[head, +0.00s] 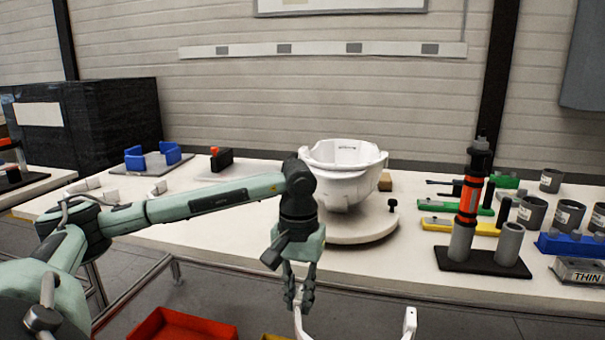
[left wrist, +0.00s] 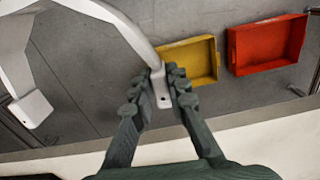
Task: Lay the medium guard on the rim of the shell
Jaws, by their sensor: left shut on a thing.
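The white helmet shell (head: 340,178) sits open side up on a round white base on the table, with its rim facing upward. My left gripper (head: 298,298) is in front of the table's front edge, lower than the shell and apart from it. It is shut on one end of a white curved guard (left wrist: 137,38). The guard's other end (head: 410,322) shows at the bottom of the head view, and its middle is cut off there. In the left wrist view, the fingers (left wrist: 158,92) pinch the guard's end tab. I cannot tell the guard's size.
A red bin (head: 180,326) and a yellow bin (left wrist: 190,60) are low down beyond the table edge. An orange-black tool (head: 470,190) stands in a dark holder right of the shell. Small white pieces (head: 158,188) lie on the table's left. Grey cups (head: 532,212) stand right.

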